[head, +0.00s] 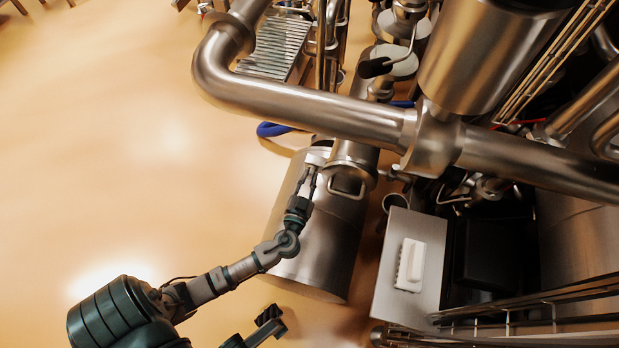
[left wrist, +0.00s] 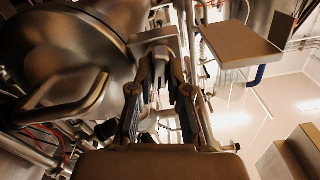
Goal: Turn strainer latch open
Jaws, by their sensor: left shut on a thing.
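The strainer (head: 352,165) is a steel housing with a round lid and a bar handle, in the middle of the head view. Its lid (left wrist: 60,50) fills the left of the left wrist view. The latch (head: 318,156) is a small pale metal piece at the lid's edge. In the left wrist view the latch (left wrist: 158,42) sits between my fingertips. My left gripper (head: 308,178) is shut on the latch, with the fingers on either side of it. A dark part that looks like my right gripper (head: 268,320) shows at the bottom edge, mostly cut off.
A thick steel pipe (head: 300,110) crosses just above the strainer. A large steel cylinder (head: 318,245) lies below the latch. A grey box (head: 385,285) with a white top piece stands to the right. The floor (head: 110,150) on the left is clear.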

